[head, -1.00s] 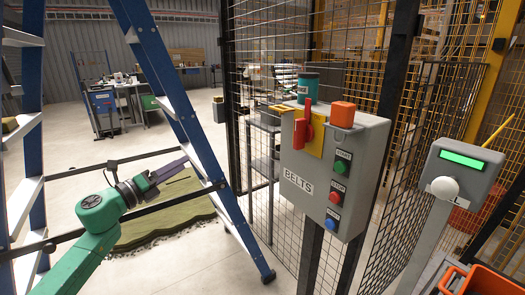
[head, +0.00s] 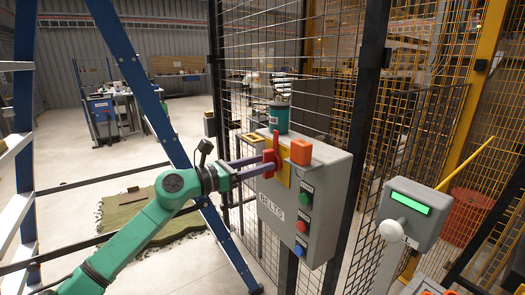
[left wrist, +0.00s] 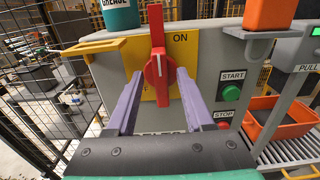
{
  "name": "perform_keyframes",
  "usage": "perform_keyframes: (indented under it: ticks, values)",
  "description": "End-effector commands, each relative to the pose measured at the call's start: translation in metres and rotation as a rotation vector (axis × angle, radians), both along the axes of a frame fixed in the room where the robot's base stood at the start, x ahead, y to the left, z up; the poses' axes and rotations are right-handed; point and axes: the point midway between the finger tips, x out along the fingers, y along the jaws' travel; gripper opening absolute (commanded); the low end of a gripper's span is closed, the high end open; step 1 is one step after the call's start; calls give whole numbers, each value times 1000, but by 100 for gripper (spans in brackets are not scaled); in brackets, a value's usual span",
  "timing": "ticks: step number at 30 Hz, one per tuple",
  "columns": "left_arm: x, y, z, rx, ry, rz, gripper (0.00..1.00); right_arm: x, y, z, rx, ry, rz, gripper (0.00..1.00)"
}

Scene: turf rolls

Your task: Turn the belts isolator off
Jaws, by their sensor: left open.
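The belts isolator is a red rotary handle (head: 275,150) on a yellow plate (head: 284,176), on the front of the grey BELTS box (head: 318,200). In the left wrist view the handle (left wrist: 157,55) stands upright, its pale mark vertical, with "ON" printed on the yellow plate (left wrist: 188,50) to the right of its top. My left gripper (head: 266,166) is open at the box front. Its two purple fingers stand either side of the handle's lower part, with visible gaps. My right gripper is not in view.
Green START (head: 306,195), red STOP (head: 301,226) and blue (head: 299,249) buttons sit beside and below the isolator. A teal grease tin (head: 279,117) and an orange block (head: 301,152) are at the box top. A blue ladder (head: 150,95) stands left; mesh fencing is behind.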

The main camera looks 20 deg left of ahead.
Motion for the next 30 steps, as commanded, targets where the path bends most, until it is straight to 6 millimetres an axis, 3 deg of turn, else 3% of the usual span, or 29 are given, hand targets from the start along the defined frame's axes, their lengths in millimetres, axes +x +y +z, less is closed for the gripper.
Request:
perform_keyframes:
  ticks: [10,11,12,15,30]
  values:
    - [9,-8,-2,0,1,0,52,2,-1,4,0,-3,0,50]
    - [9,-8,-2,0,1,0,49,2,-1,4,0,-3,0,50]
    - [9,-8,-2,0,1,0,33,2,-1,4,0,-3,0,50]
    - [9,-8,-2,0,1,0,0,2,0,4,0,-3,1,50]
    - [10,-7,0,-56,47,1,0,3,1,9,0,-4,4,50]
